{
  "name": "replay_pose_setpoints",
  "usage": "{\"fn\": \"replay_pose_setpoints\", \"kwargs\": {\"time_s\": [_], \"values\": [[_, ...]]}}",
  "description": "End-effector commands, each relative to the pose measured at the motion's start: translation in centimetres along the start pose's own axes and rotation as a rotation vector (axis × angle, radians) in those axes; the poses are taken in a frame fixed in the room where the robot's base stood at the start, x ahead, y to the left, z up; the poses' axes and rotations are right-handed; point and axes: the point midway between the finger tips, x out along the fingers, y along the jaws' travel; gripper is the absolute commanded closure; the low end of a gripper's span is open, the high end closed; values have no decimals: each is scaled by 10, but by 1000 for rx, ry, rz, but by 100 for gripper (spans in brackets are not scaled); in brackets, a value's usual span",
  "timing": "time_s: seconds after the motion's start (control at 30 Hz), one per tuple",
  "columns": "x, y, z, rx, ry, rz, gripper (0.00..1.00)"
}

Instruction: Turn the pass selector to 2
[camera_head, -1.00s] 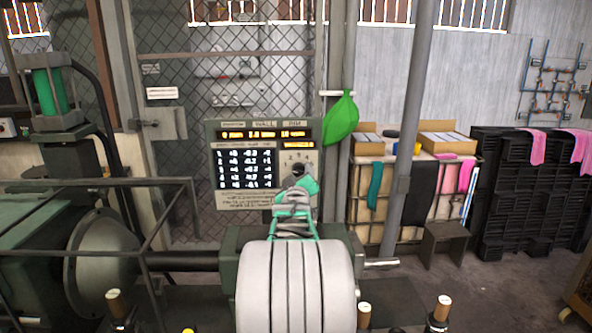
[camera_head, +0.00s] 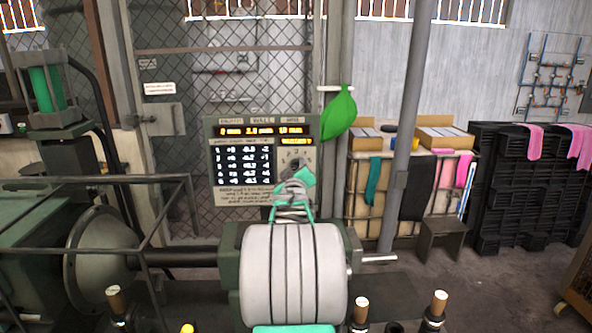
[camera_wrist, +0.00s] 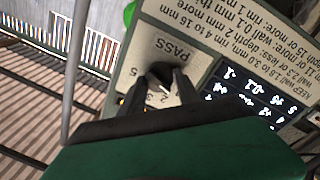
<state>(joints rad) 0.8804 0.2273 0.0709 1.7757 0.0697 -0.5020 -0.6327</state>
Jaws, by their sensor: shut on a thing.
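The pass selector is a dark round knob (camera_wrist: 160,73) on a pale dial plate, under the upside-down word PASS in the wrist view. A white pointer line on it slants towards the lower right of that view. Some digits show near the fingers; I cannot tell exactly which one the pointer faces. My gripper (camera_wrist: 161,82) has its two dark fingers on either side of the knob and is shut on it. In the head view my gripper (camera_head: 294,186) covers the knob, with the dial plate (camera_head: 296,154) showing above.
The panel (camera_head: 240,197) carries a lit table of numbers and amber readouts. A green balloon-like thing (camera_head: 339,114) hangs right of it. A metal railing (camera_head: 100,180) is at left.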

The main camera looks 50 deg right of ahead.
Motion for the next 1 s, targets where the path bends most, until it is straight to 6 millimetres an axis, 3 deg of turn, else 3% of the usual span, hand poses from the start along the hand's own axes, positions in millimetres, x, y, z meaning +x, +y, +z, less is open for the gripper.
{"fn": "replay_pose_setpoints", "kwargs": {"time_s": [0.2, 0.57, 1.0], "values": [[0, 0, 0, 0, 0, 0, 100], [0, -1, 2, 58, -3, -2, 100], [0, -1, 4, 359, -24, -18, 100]]}}
